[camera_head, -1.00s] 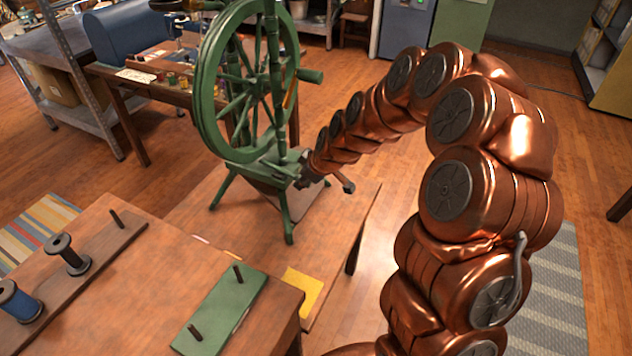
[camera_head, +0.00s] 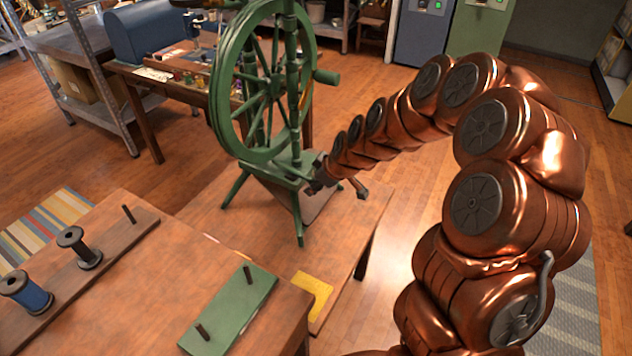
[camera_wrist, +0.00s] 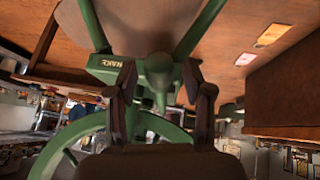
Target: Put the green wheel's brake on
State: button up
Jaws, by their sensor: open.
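The green spinning wheel (camera_head: 262,95) stands upright on a low wooden table. Its rim and spokes also show in the wrist view (camera_wrist: 75,150), which looks upside down. A label (camera_wrist: 112,63) that seems to read BRAKE sits on the green frame there. A green rounded part (camera_wrist: 158,72) lies between the fingers in the wrist view; I cannot tell whether it is the brake. My gripper (camera_head: 316,186) is at the right side of the wheel's base. Its two fingers (camera_wrist: 164,102) are apart, either side of that part, with no clear contact. Its fingertips are small and partly hidden in the head view.
A nearer table (camera_head: 130,290) holds a green pegboard (camera_head: 228,310), a blue spool (camera_head: 26,294) and a dark spool (camera_head: 80,248). A yellow card (camera_head: 311,292) lies on the low table (camera_head: 345,240). Open floor lies to the right.

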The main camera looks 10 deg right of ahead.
jog(key=v, duration=1.2)
dwell(1.1)
jog(key=s+r+m+g+h+p, duration=0.1)
jog(key=s+r+m+g+p, duration=0.1)
jog(key=s, duration=0.9)
jog(key=s+r+m+g+h+p, duration=0.1)
jog(key=s+r+m+g+p, duration=0.2)
jog(key=s, duration=0.9)
jog(key=s+r+m+g+h+p, duration=0.1)
jog(key=s+r+m+p, duration=0.3)
jog(key=s, duration=0.8)
notch_tip(320, 180, up, 3)
jog(key=shift+s+a+r+m+g+p, duration=0.1)
jog(key=shift+s+a+m+g+p, duration=0.25)
jog(key=shift+g+p, duration=0.6)
